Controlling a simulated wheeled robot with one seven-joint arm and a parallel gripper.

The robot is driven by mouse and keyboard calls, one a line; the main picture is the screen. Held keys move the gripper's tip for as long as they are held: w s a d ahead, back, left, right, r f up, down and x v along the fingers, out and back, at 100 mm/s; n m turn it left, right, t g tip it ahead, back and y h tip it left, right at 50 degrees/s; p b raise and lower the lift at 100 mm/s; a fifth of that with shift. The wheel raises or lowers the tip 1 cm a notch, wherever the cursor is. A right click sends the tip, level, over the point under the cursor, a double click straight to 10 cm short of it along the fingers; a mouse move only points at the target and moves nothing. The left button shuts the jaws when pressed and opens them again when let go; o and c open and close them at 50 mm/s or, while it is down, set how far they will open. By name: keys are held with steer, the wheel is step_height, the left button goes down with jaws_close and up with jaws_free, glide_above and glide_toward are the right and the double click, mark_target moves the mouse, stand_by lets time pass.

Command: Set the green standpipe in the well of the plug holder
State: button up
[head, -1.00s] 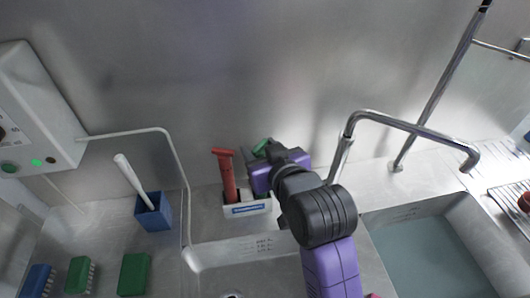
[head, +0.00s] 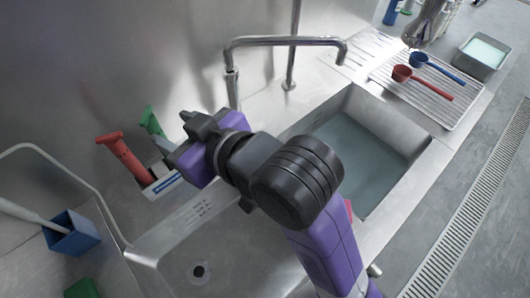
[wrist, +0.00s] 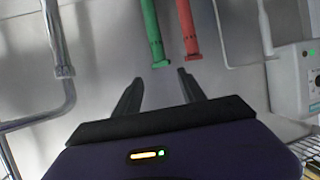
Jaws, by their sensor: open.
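The green standpipe (head: 152,124) stands beside the red standpipe (head: 125,158), at the white plug holder (head: 163,184) with a blue label, by the back wall. Its lower part is partly hidden by my gripper and the holder, so I cannot see how it sits in the well. My gripper (head: 187,130) is just right of the green standpipe in the head view. In the wrist view, which looks upside down, my gripper (wrist: 159,78) is open and empty; the ends of the green standpipe (wrist: 152,32) and red standpipe (wrist: 187,28) lie beyond the fingertips, apart from them.
A chrome faucet (head: 285,41) rises right of the holder, above a water-filled basin (head: 362,150). An empty basin with a drain (head: 200,272) lies in front. A blue box (head: 72,236) with a white-handled brush stands left. Scoops (head: 402,74) lie on a rack at right.

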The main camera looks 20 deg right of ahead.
steer(key=s+d+f+m+t+h, duration=0.2)
steer(key=s+d+f+h, duration=0.1)
steer(key=s+d+f, duration=0.85)
steer(key=s+d+m+h, duration=0.1)
steer(key=s+d, duration=0.3)
steer(key=s, duration=0.5)
steer(key=s+d+f+m+h, duration=0.1)
steer(key=s+d, duration=0.3)
steer(key=s, duration=0.6)
steer(key=shift+d+f+m+t+h, duration=0.25)
steer(key=shift+m+t+h, duration=0.2)
steer(key=shift+m, duration=0.25)
